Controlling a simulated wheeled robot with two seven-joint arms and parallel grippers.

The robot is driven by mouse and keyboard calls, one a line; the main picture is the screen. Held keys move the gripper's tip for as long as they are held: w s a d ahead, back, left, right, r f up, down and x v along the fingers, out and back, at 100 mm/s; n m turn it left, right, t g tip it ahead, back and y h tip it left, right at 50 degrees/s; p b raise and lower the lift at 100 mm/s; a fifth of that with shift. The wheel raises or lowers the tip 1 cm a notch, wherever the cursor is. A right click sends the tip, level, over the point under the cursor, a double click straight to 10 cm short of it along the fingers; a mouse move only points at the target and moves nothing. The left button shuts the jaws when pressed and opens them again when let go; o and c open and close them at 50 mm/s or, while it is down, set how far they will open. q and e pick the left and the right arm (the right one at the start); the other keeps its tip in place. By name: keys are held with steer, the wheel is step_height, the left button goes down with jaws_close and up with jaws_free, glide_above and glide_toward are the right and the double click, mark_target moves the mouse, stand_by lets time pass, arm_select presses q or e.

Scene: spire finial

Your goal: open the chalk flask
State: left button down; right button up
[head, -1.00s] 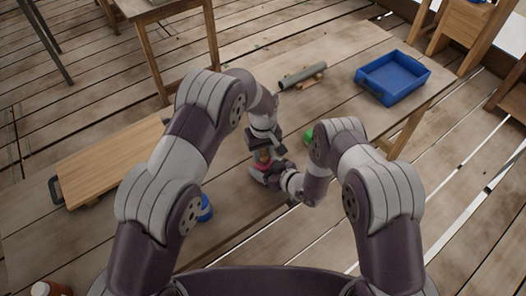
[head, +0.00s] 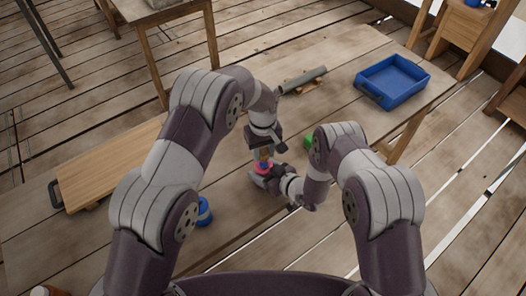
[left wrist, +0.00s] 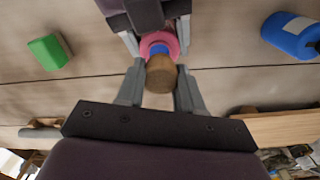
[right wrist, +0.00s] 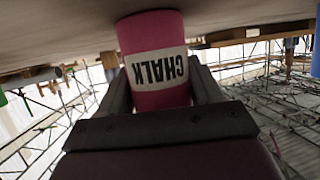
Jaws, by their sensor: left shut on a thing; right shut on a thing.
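The pink chalk flask (head: 262,169) is between my grippers at the middle of the table. Its label reads CHALK, upside down, in the right wrist view (right wrist: 158,72). My right gripper (right wrist: 160,90) is shut on the flask body from the side. My left gripper (left wrist: 160,80) is above, shut on the brown stopper (left wrist: 161,76). A blue part (left wrist: 160,49) shows between the stopper and the pink body. I cannot tell whether the stopper is clear of the flask.
A blue bottle (head: 204,211) stands to the left and a green block (head: 308,140) to the right. A wooden board (head: 112,165) lies at the left. A grey tube (head: 303,79) on a wooden rest and a blue tray (head: 393,84) are farther back.

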mark_target(263, 150)
arm_select(q)
step_height(263, 150, up, 3)
steer(key=shift+r, duration=0.2)
arm_select(e)
steer(key=o, duration=1.6)
